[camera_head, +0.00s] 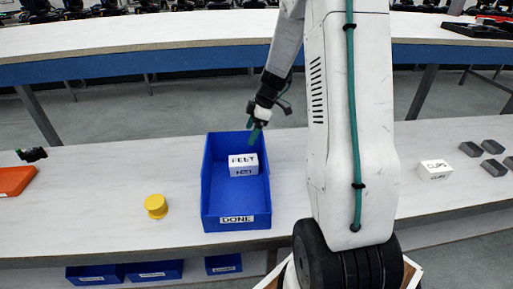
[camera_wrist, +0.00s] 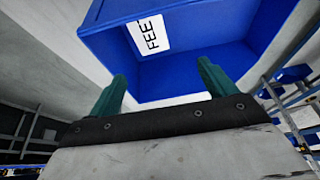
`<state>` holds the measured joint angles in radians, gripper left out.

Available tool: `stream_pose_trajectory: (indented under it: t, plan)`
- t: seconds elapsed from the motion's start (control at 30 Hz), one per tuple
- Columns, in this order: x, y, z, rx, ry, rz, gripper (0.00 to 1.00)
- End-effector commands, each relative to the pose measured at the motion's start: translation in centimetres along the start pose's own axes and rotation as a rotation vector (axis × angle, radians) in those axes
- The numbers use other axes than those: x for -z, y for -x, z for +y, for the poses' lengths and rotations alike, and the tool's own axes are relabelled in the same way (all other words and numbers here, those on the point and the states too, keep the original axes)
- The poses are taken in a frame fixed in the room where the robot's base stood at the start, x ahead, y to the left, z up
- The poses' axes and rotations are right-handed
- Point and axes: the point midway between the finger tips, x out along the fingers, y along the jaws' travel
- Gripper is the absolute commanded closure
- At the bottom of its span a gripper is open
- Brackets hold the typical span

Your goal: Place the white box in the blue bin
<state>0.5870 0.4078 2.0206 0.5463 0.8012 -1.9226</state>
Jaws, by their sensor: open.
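A white box labelled FEET (camera_head: 243,165) lies inside the blue bin (camera_head: 235,208), which has a DONE label on its front. The box sits toward the back half of the bin. In the wrist view the white box (camera_wrist: 149,34) shows inside the blue bin (camera_wrist: 185,78), beyond my fingers. My gripper (camera_head: 256,133) is above the back end of the bin, apart from the box. Its two green fingers (camera_wrist: 161,88) are spread with nothing between them. Another white box, labelled CUPS (camera_head: 434,171), stands on the bench to the right of my arm.
A yellow round object (camera_head: 156,206) stands left of the bin. An orange item (camera_head: 14,180) lies at the far left. Several grey blocks (camera_head: 493,147) sit at the right. Blue bins (camera_head: 152,271) are below the bench. Bare bench lies between the orange and yellow items.

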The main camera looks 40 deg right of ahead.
Motion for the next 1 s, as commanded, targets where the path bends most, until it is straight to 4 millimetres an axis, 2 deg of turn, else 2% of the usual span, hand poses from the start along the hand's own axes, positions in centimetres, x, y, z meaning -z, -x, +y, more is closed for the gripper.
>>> stream_pose_trajectory:
  t: [0.1,0.2,0.3,0.4,0.57,0.7,0.83,1.0]
  plan:
    - [4.4,3.5,-3.9,0.007,-0.068,-0.025,0.17]
    - [7.6,6.4,-8.4,0.014,-0.158,-0.059,0.17]
    - [9.9,8.8,-13.1,0.011,-0.254,-0.098,0.17]
    - [11.3,10.9,-17.9,-0.005,-0.352,-0.138,0.17]
    - [11.8,13.7,-25.4,-0.061,-0.521,-0.194,0.17]
    - [10.6,15.2,-31.0,-0.133,-0.671,-0.227,0.17]
    - [9.0,16.0,-34.5,-0.199,-0.792,-0.237,0.17]
    - [7.7,16.3,-36.7,-0.250,-0.885,-0.235,0.17]
